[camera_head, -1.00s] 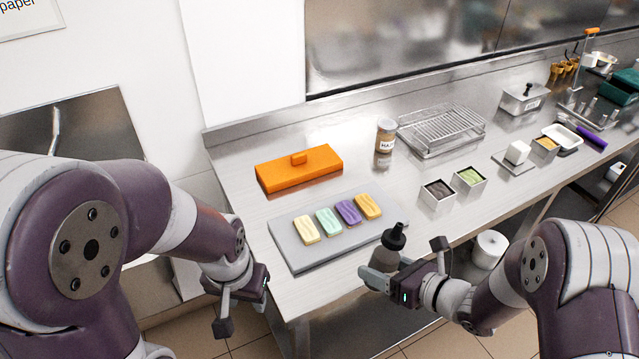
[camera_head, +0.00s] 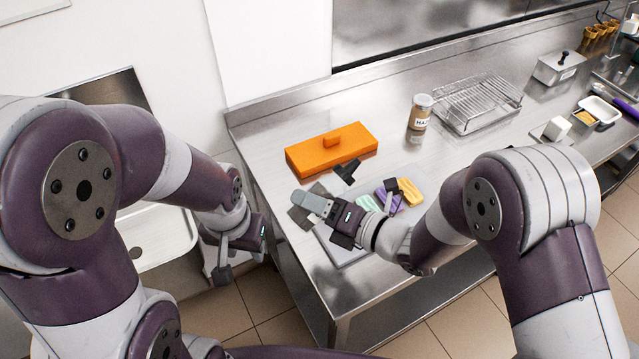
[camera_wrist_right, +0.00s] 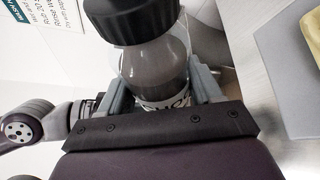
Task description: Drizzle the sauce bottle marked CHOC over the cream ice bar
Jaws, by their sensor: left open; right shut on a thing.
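The sauce bottle (camera_wrist_right: 155,65) is dark grey with a black cap. In the right wrist view its label is only partly readable. My left gripper (camera_head: 256,243) is open and empty, left of the counter's front edge.
On the board are a mint bar (camera_head: 368,203), a purple bar (camera_head: 392,201) and a yellow bar (camera_head: 410,191). An orange lidded box (camera_head: 330,150) stands behind. A labelled jar (camera_head: 420,112) and a wire rack (camera_head: 478,103) stand further right.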

